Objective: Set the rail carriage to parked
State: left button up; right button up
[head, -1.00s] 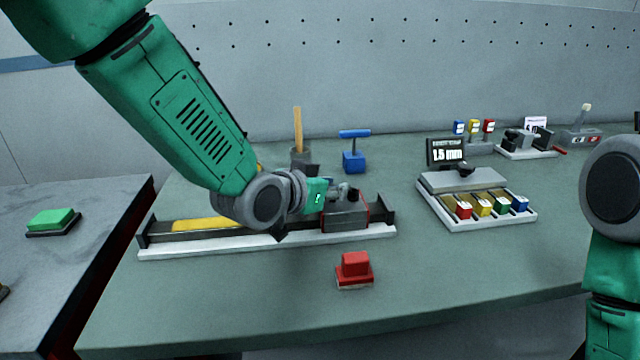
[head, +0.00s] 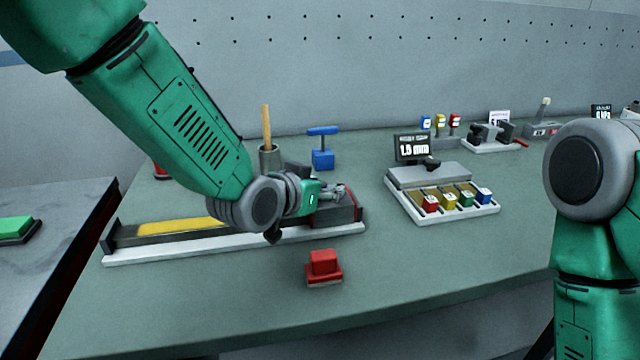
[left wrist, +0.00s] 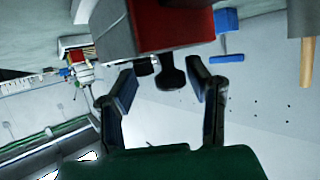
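The rail (head: 190,246) has a white base, dark sides and a yellow strip along its left part. The grey and red carriage (head: 347,212) sits at the rail's right end, close to the dark end stop. My left gripper (head: 338,192) is at the carriage's top, partly hiding it. In the left wrist view the carriage (left wrist: 170,28) fills the top, and its dark knob (left wrist: 172,78) reaches down between the fingers. The fingers (left wrist: 160,82) are apart, with gaps beside the knob. My right gripper is out of view; only part of that arm shows.
A red block (head: 324,266) stands in front of the rail. A blue T-handled tool (head: 323,157) and a cup with a wooden stick (head: 268,157) stand behind it. A tray of coloured blocks (head: 455,215) lies to the right. The front table area is mostly clear.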

pick_arm(q)
jog(key=shift+a+r, duration=0.25)
jog(key=shift+s+a+r, duration=0.1)
jog(key=shift+s+r, duration=0.05)
jog(key=v, duration=1.1)
jog(key=shift+s, duration=0.2)
